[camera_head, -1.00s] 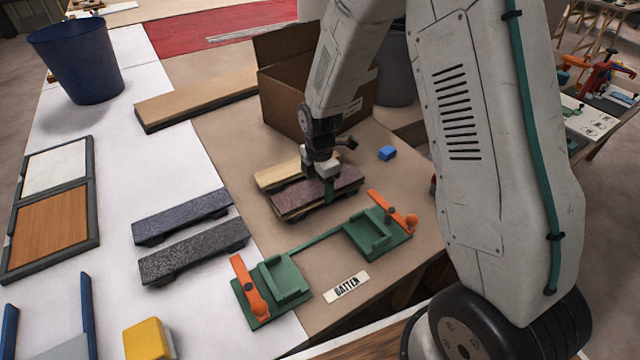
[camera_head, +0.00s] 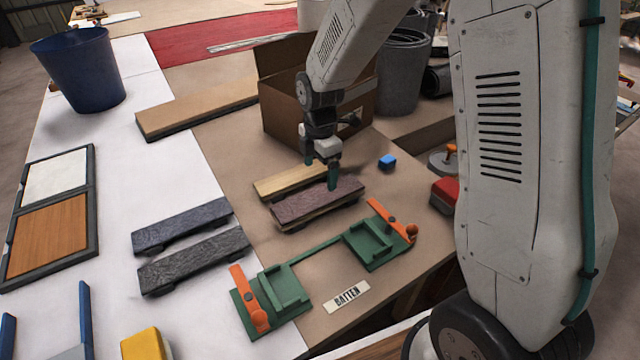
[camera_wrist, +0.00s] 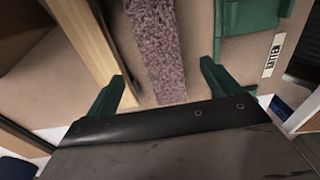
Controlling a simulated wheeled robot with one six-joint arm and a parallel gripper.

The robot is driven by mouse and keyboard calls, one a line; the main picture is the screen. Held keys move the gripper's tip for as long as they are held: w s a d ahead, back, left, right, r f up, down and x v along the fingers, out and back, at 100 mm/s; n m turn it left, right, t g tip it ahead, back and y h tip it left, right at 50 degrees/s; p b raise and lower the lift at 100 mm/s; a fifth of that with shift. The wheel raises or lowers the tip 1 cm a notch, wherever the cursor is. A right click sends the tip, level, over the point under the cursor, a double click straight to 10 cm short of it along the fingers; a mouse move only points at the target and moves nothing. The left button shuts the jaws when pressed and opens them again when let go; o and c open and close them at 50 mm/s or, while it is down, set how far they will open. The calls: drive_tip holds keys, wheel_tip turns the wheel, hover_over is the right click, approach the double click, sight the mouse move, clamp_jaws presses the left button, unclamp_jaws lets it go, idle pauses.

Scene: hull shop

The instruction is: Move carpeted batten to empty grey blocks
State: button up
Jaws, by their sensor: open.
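A mauve carpeted batten (camera_head: 300,207) lies on the brown bench top, just in front of a bare wooden batten (camera_head: 285,181). My gripper (camera_head: 332,177) is open at the right part of the mauve batten, pointing down. In the wrist view the mauve carpeted batten (camera_wrist: 158,45) runs between the spread fingers (camera_wrist: 163,86); I cannot tell whether they touch it. A blue-grey carpeted batten (camera_head: 182,222) and a dark grey carpeted batten (camera_head: 195,260) lie on blocks on the white surface to the left. I cannot make out any empty grey blocks.
A cardboard box (camera_head: 285,110) stands behind my gripper. A long tan board (camera_head: 195,107) lies at back left.

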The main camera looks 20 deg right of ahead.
drive_tip(key=s+d+r+m, duration=0.3)
drive_tip(key=s+r+m, duration=0.7)
drive_tip(key=s+r, duration=0.55)
drive_tip(key=s+r+m, duration=0.2)
drive_tip(key=s+m, duration=0.3)
drive_tip(key=s, duration=0.2)
drive_tip(key=s+d+r+m+t, duration=0.1)
drive_tip(key=s+r+m, duration=0.1)
drive_tip(key=s+m, duration=0.3)
drive_tip(key=shift+s+d+r, duration=0.2)
drive_tip(key=shift+s+r, duration=0.2)
drive_tip(key=shift+s, duration=0.85)
